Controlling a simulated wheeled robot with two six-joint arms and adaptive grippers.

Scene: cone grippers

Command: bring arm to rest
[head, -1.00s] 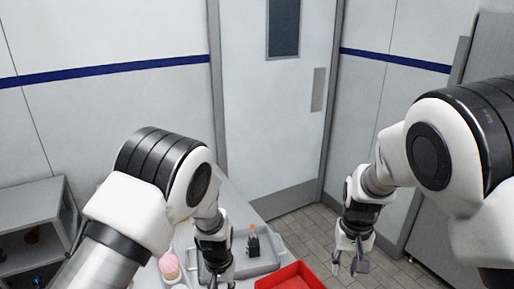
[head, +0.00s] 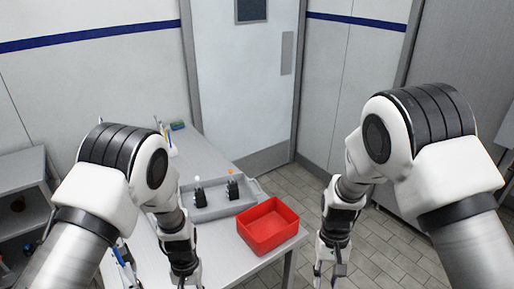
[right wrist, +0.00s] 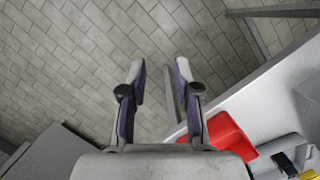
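My right gripper (head: 330,272) hangs in the air beyond the table's right edge, to the right of the red bin. In the right wrist view the right gripper (right wrist: 160,76) has its two fingers apart, with only floor between them. My left arm reaches over the table (head: 216,262). Its gripper (head: 185,282) points down at the lower picture edge and is partly cut off; I cannot tell whether it is open or holds anything.
A red bin (head: 268,238) stands at the table's front right and also shows in the right wrist view (right wrist: 229,137). Behind it a grey tray (head: 215,208) holds two small dark items (head: 232,188). A grey shelf (head: 22,190) stands at left. Floor at right is clear.

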